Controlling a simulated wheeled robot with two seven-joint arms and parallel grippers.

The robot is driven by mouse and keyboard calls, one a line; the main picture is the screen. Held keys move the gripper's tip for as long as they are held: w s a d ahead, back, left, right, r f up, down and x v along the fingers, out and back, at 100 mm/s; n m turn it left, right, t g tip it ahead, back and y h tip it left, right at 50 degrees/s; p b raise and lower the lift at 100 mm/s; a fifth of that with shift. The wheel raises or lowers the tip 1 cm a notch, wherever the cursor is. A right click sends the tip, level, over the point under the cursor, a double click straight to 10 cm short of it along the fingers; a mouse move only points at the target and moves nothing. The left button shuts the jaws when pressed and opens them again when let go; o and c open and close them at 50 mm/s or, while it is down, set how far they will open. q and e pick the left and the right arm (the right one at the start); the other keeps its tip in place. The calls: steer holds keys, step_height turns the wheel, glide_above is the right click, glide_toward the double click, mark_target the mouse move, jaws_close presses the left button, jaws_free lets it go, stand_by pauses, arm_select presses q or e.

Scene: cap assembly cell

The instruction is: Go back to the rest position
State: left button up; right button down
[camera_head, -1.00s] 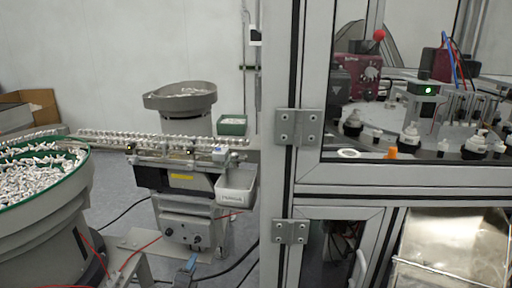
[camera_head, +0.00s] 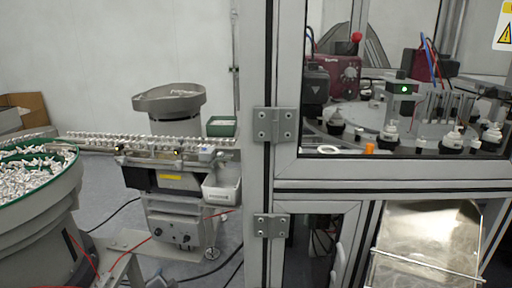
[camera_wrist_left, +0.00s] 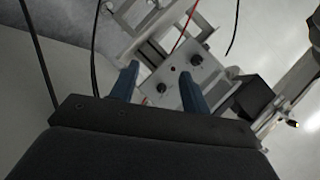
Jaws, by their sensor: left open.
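My left gripper (camera_wrist_left: 158,85) shows in the left wrist view with its two blue fingers apart and nothing between them. Behind the fingers is the front plate of a grey control box (camera_wrist_left: 178,75) with dark knobs. My right gripper is in neither view.
A bowl feeder (camera_head: 38,215) full of small white parts stands at the left. A linear track (camera_head: 150,141) leads to a small grey bin (camera_head: 222,190). The framed machine cabinet (camera_head: 258,70) fills the right, with a metal chute (camera_head: 425,245) below.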

arm_select(q)
steer(key=s+d+f+n+g+h+p, duration=0.1)
steer(key=s+d, duration=0.4)
steer(key=s, duration=0.7)
steer(key=s+d+n+g+h+p, duration=0.2)
steer(key=s+d+g, duration=0.3)
steer(key=s, duration=0.8)
steer(key=s+d+f+n+g+h+p, duration=0.1)
steer(key=s+d, duration=0.5)
steer(key=s, duration=0.7)
steer(key=n+g+h+p, duration=0.1)
steer(key=n+g+h, duration=0.1)
steer(key=g, duration=0.1)
steer(key=shift+f+n, duration=0.3)
steer(key=shift+f, duration=0.05)
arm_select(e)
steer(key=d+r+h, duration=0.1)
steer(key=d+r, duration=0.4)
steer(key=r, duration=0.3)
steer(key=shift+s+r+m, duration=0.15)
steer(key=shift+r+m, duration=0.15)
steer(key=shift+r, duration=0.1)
arm_select(q)
steer(key=shift+s+d, duration=0.1)
steer(key=shift+s, duration=0.05)
steer(key=shift+c, duration=0.5)
